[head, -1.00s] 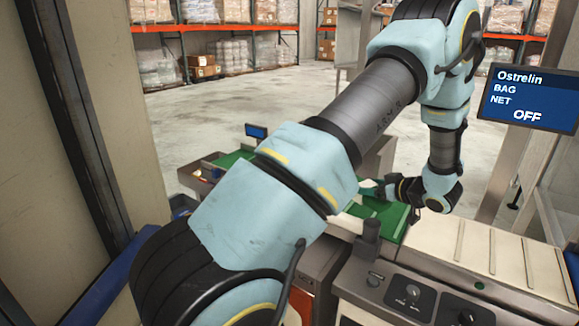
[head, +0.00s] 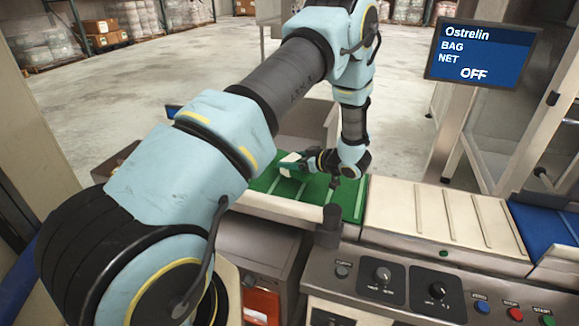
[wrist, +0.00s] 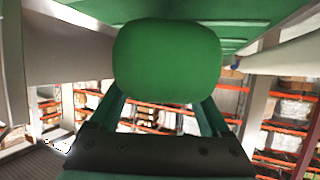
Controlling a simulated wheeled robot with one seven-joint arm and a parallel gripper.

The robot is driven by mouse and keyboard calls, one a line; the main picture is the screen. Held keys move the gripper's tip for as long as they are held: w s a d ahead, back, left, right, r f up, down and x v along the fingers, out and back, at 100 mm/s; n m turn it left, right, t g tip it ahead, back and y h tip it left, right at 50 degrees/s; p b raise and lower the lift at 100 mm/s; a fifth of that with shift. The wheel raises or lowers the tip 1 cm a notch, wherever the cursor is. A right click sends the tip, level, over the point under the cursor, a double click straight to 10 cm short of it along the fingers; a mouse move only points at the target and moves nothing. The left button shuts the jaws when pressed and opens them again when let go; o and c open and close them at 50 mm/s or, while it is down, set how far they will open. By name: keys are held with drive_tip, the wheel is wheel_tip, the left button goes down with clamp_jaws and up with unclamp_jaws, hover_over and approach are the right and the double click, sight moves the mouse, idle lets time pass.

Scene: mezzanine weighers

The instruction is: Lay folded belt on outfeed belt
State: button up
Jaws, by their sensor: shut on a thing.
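My gripper (head: 294,166) is low over the green cleated belt (head: 345,207) in the head view, its fingers pointing left. In the wrist view my gripper (wrist: 165,105) is shut on a rounded green bundle, the folded belt (wrist: 167,60), held at the fingertips. In the head view the bundle is small and partly hidden, so its contact with the surface below cannot be told. A cream cleated belt (head: 445,222) lies right of the green one, and a blue belt (head: 550,238) beyond it. No label shows which is the outfeed belt.
A control panel with knobs and buttons (head: 435,290) runs along the front. A dark post (head: 329,226) stands by the green belt's near edge. A display (head: 480,53) reading OFF and a clear-panelled frame are at right. Open floor (head: 200,90) lies behind.

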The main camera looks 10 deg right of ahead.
drive_tip(key=shift+f+p, duration=0.35)
drive_tip(key=shift+f, duration=1.3)
drive_tip(key=shift+f, duration=0.1)
drive_tip(key=shift+f, duration=0.15)
drive_tip(key=o, duration=1.5)
